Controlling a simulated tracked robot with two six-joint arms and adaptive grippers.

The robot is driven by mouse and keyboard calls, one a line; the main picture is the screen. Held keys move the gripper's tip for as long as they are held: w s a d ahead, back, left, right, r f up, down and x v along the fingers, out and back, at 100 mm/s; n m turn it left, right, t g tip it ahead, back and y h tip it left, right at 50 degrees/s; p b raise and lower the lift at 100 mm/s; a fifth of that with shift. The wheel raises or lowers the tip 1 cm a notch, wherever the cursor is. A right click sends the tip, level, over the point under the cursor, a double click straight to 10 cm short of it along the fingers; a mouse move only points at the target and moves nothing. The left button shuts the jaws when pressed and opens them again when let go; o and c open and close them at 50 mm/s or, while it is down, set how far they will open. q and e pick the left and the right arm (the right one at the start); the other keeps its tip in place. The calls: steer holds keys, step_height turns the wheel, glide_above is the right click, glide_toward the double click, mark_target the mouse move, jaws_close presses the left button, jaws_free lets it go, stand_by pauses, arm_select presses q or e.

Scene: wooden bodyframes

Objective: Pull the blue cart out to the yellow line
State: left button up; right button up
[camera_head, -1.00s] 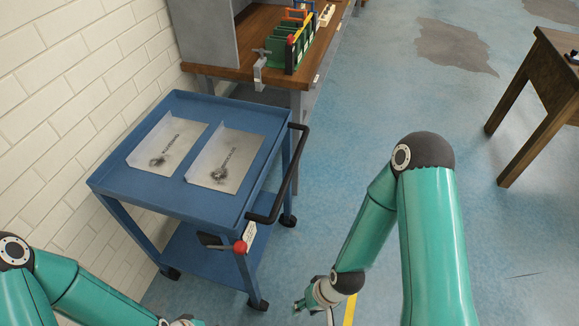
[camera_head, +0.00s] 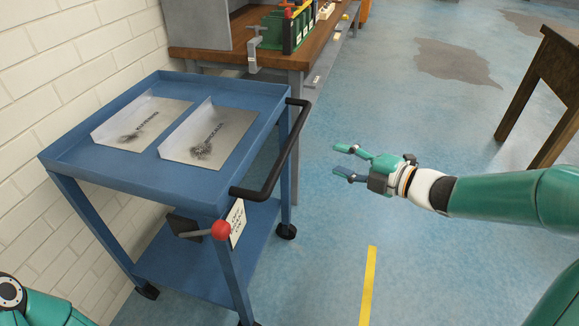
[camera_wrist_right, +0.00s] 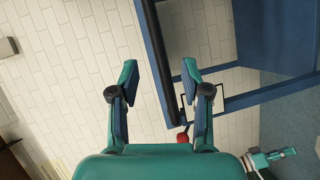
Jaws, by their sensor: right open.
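The blue cart (camera_head: 70,160) stands along the white wall, its black handle (camera_head: 276,172) on the side facing my right gripper. A lever with a red knob (camera_head: 221,230) is at its near corner. My right gripper (camera_head: 342,161) is open and empty, right of the handle with a gap of floor showing between. In the right wrist view the handle (camera_wrist_right: 163,50) appears between the open fingers, beyond their tips. The yellow line (camera_head: 368,285) lies on the floor to the right of the cart. My left gripper (camera_wrist_right: 276,155) shows small in the right wrist view; its jaws are unclear.
Two metal sheets (camera_head: 208,138) (camera_head: 143,122) lie on the cart's top. A workbench (camera_head: 222,56) with green bins (camera_head: 272,32) stands behind it. A wooden table (camera_head: 545,85) is at the right. The floor between is clear.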

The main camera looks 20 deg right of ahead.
mark_target(289, 142)
arm_select(q)
step_height(289, 142, down, 4)
steer(key=b, duration=0.2)
steer(key=shift+b, duration=0.35)
arm_select(e)
steer(key=w+a+n, duration=0.1)
steer(key=w+a, duration=0.1)
steer(key=w, duration=0.2)
steer(key=w+a+f, duration=0.1)
steer(key=w+a, duration=0.2)
steer(key=w, duration=0.1)
steer(key=w+a+f+n, duration=0.1)
steer(key=w+a, duration=0.2)
steer(key=w, duration=0.1)
steer(key=shift+w+a+n+y, duration=0.25)
steer(key=shift+w+n+y, duration=0.05)
steer(key=shift+w, duration=0.1)
steer(key=shift+c, duration=0.3)
jaws_close()
steer(key=shift+f, duration=0.1)
